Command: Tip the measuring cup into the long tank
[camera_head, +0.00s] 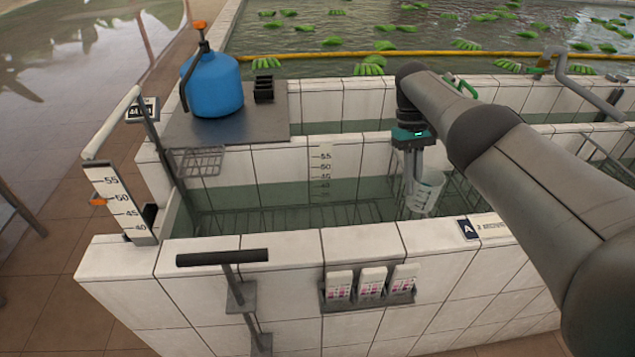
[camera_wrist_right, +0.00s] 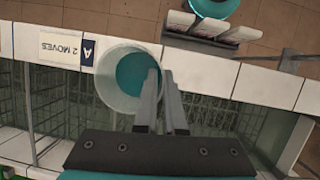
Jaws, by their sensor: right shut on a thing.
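The measuring cup (camera_head: 428,192) is clear with printed marks and is held over the long tank, near its front wall at the right. In the right wrist view the cup (camera_wrist_right: 112,94) shows from above with teal liquid inside. In the head view it looks near upright, perhaps slightly tilted. My right gripper (camera_head: 413,188) is shut on the cup's side; its fingers (camera_wrist_right: 161,90) overlap the cup's edge in the wrist view. The long tank (camera_head: 300,244) has white tiled walls and greenish water with wire racks in it. My left gripper is not in view.
A blue jug (camera_head: 213,84) stands on a grey shelf (camera_head: 190,125) at the back left. A label "A" (camera_head: 468,229) lies on the rim. Green bananas float behind.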

